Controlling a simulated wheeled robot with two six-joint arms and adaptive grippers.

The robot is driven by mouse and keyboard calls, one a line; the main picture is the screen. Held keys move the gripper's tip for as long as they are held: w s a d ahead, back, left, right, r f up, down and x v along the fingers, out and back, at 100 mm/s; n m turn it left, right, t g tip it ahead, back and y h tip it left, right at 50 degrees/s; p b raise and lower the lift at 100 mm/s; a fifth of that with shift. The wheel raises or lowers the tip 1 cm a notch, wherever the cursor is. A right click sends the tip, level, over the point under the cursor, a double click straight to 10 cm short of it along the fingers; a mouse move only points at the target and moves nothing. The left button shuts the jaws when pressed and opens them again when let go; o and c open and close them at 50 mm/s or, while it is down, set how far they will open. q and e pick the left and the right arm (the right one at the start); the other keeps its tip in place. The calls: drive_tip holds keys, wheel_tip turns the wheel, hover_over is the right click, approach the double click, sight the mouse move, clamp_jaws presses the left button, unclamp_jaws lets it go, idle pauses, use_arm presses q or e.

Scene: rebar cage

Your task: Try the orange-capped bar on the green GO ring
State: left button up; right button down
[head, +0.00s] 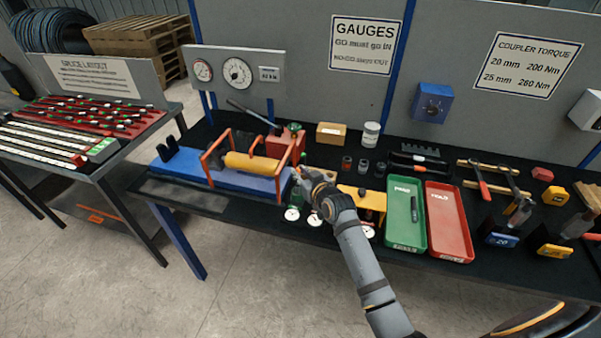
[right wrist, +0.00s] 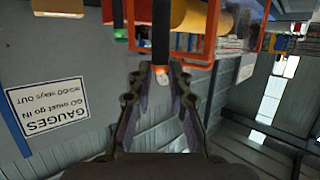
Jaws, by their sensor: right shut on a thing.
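My right gripper (head: 300,178) reaches in from the front to the right end of the blue bench rig, just above the row of gauges. In the right wrist view its fingers (right wrist: 157,72) close on a dark bar (right wrist: 161,35) with an orange end (right wrist: 160,68) at the fingertips. In the head view the gripper hides the bar. A green piece (head: 296,196) stands just below the gripper; I cannot tell whether it is the GO ring. A green part also shows at the top of the right wrist view (right wrist: 120,32). I cannot tell whether the bar touches it. My left gripper is not in view.
The blue rig (head: 235,180) carries a yellow cylinder (head: 250,163) under orange guard frames. Green (head: 404,234) and red (head: 447,242) trays lie farther right.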

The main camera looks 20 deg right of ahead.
drive_tip(key=shift+f+b, duration=1.15)
drive_tip(key=shift+f, duration=0.65)
drive_tip(key=c, duration=1.2)
unclamp_jaws()
drive_tip(key=shift+o, duration=0.2)
drive_tip(key=shift+s+f, duration=0.1)
drive_tip(key=v, duration=1.2)
